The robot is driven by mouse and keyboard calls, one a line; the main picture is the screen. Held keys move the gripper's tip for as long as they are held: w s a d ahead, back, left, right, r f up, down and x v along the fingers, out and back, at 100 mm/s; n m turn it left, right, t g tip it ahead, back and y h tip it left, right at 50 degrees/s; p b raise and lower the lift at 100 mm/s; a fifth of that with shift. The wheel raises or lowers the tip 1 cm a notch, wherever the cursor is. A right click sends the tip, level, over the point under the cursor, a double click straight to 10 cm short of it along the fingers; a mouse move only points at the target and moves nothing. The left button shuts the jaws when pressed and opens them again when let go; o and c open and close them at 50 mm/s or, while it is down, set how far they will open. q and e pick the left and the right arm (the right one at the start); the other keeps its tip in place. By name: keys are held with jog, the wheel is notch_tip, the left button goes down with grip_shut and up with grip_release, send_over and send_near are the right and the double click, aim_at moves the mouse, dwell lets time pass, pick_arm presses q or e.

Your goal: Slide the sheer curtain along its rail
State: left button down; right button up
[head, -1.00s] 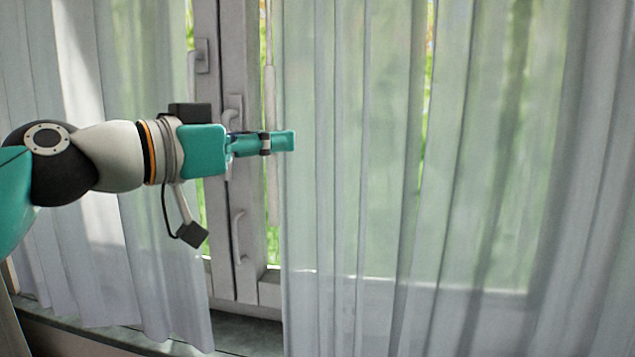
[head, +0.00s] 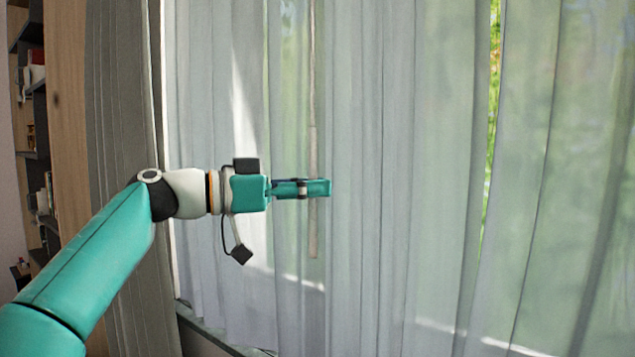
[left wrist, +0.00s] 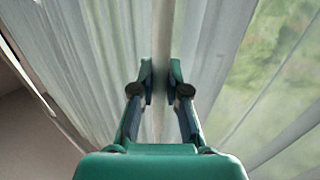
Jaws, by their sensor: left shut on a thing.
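The sheer curtain (head: 390,220) hangs in pale, translucent folds across most of the head view. A thin pale wand (head: 313,228) hangs upright along the curtain's leading edge. My left gripper (head: 322,187) comes in from the left and is shut on the wand, partway down its length. In the left wrist view its two fingers (left wrist: 160,75) close on a narrow pale strip with curtain folds on both sides. The fingers hide the gripped stretch of the wand. My right gripper is not in view.
Another sheer panel (head: 215,120) hangs to the left of the wand. A grey heavier drape (head: 125,100) and a shelf (head: 38,130) with items stand at the far left. A window sill (head: 215,338) runs below. Green foliage shows through the cloth.

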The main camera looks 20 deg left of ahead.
pick_arm(q)
jog(key=shift+w+a, duration=0.1)
jog(key=c, duration=1.2)
grip_release()
jog(key=shift+a, duration=0.15)
jog(key=shift+o, duration=0.2)
jog(key=v, duration=1.2)
